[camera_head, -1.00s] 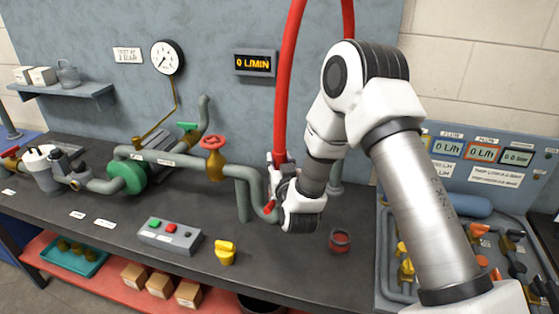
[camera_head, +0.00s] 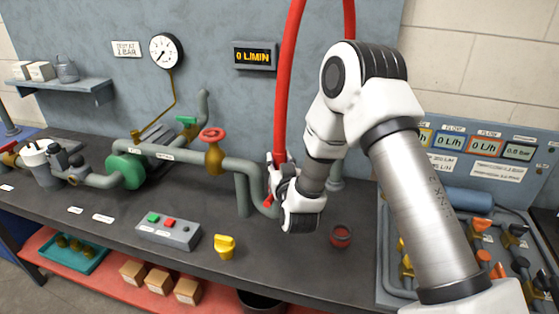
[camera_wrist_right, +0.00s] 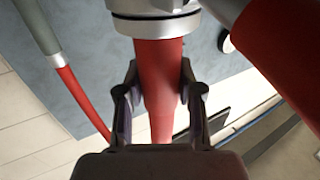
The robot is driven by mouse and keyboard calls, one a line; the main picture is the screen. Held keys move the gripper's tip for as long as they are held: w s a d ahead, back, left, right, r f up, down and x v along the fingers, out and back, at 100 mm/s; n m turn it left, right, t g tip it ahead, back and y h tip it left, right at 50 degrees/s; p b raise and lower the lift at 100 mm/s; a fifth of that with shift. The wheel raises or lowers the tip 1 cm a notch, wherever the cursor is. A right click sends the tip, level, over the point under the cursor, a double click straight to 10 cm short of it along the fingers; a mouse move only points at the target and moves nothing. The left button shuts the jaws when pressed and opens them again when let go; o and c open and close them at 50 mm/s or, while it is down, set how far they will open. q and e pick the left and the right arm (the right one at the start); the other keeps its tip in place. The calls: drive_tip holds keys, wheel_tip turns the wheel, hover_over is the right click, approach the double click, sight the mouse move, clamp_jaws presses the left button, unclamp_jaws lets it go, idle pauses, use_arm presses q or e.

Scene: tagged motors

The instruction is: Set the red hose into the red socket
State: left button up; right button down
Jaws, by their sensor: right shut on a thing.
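The red hose (camera_head: 281,115) hangs in a tall loop that runs out of the top of the head view. My right gripper (camera_head: 275,183) is shut on its left strand, above the bench. In the right wrist view the red hose (camera_wrist_right: 158,65) runs between the two fingers of the right gripper (camera_wrist_right: 158,82), with a pale metal collar beyond them. The red socket (camera_head: 341,236) is a short round cup with a dark rim, on the bench to the right of and below the gripper, apart from the held hose. My left gripper is out of view.
A yellow valve piece (camera_head: 225,246) and a button box (camera_head: 168,231) stand left of the socket. Grey pipes with a red handwheel (camera_head: 213,135) run behind the gripper. A panel with several small valves (camera_head: 385,285) lies at right. Bare bench surrounds the socket.

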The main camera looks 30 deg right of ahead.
drive_tip(key=c, duration=0.7)
unclamp_jaws()
drive_tip(key=shift+r, duration=0.1)
drive_tip(key=v, duration=1.2)
drive_tip(key=shift+a, duration=0.1)
